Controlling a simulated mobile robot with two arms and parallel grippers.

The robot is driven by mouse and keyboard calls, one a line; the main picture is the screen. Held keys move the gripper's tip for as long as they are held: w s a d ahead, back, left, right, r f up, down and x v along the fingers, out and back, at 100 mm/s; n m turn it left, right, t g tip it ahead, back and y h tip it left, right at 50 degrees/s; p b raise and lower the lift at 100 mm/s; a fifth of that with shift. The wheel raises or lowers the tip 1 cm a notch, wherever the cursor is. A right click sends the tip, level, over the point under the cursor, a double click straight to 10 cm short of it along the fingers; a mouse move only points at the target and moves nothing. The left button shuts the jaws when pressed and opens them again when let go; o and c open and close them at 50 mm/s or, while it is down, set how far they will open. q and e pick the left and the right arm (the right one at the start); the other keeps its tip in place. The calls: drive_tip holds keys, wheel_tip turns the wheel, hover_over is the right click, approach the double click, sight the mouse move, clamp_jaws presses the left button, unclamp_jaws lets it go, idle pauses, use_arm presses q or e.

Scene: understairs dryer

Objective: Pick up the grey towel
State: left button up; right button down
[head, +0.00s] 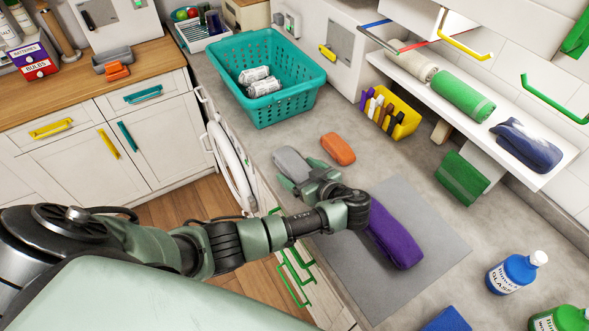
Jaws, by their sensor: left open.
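The grey towel (290,162) appears as a small folded grey bundle lying on the grey countertop, near its front edge and left of an orange bundle (338,148). My left gripper (294,180) is open at the near side of the grey towel. Its green fingers point toward the towel and overlap its near end in the picture. I cannot tell whether they touch it. My right gripper is not in view.
A purple bundle (394,235) lies on a grey mat (420,245) behind my left wrist. A teal basket (268,105) with cans and a yellow bin (405,125) stand farther back. Bottles (515,271) stand at lower right. A shelf (510,112) overhangs the counter's right side.

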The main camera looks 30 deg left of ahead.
use_arm(q)
drive_tip(key=shift+w+a+f, duration=0.15)
drive_tip(key=shift+w+a, duration=0.05)
drive_tip(key=shift+a, duration=0.15)
drive_tip(key=c, duration=1.5)
drive_tip(key=shift+r, duration=0.2)
